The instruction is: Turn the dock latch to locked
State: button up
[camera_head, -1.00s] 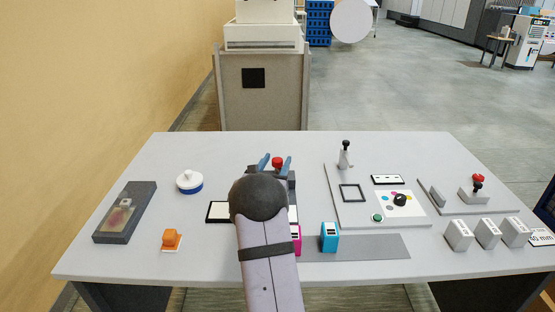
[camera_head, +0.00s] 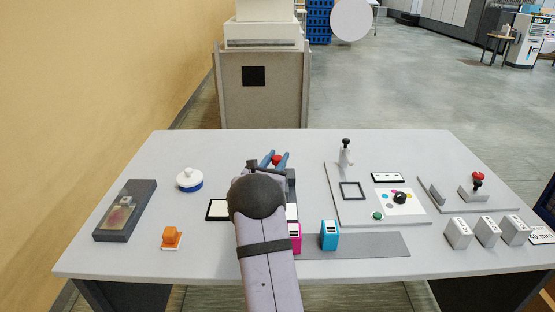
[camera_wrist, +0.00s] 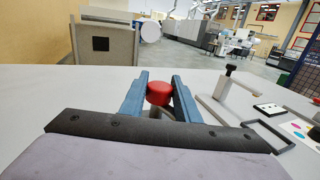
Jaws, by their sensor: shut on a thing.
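The latch has a round red knob (camera_head: 276,160), which shows between my gripper's blue fingers at the back middle of the table. In the wrist view the red knob (camera_wrist: 159,93) sits between the two fingertips, on a pale stem that is mostly hidden. My gripper (camera_head: 274,158) is shut on the knob. In the wrist view my gripper (camera_wrist: 160,88) has one finger at each side of it. A grey block (camera_head: 291,181) stands just right of the fingers. My arm hides most of the dock, and the lock marking cannot be seen.
A pink cartridge (camera_head: 295,238) and a cyan cartridge (camera_head: 329,236) stand near the front. At the right are a plate with a black-topped lever (camera_head: 345,153) and another red-knobbed fixture (camera_head: 477,183). A white-lidded jar (camera_head: 189,180) stands left. The back left tabletop is clear.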

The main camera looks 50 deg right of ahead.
aim_at(274, 160)
jog(key=m+g, duration=0.1)
jog(key=g, duration=0.1)
jog(key=m+g+h, duration=0.1)
jog(key=m+g, duration=0.1)
jog(key=shift+w+r+h+b, duration=0.1)
jog(key=shift+r+h+b, duration=0.05)
jog(key=shift+h+b, duration=0.2)
jog(key=shift+m+g, duration=0.5)
jog(key=shift+g, duration=0.5)
jog(key=o, duration=1)
jog(key=shift+o, duration=0.2)
jog(key=shift+a, duration=0.35)
jog(key=shift+s+a+b, duration=0.15)
jog(key=shift+a+b, duration=0.05)
jog(key=shift+a, duration=0.9)
jog(key=shift+s+a+b, duration=0.15)
jog(key=shift+s+a, duration=0.05)
jog(key=shift+a, duration=0.9)
jog(key=shift+s+a+b, duration=0.15)
jog(key=shift+a+b, duration=0.05)
jog(key=shift+a, duration=0.9)
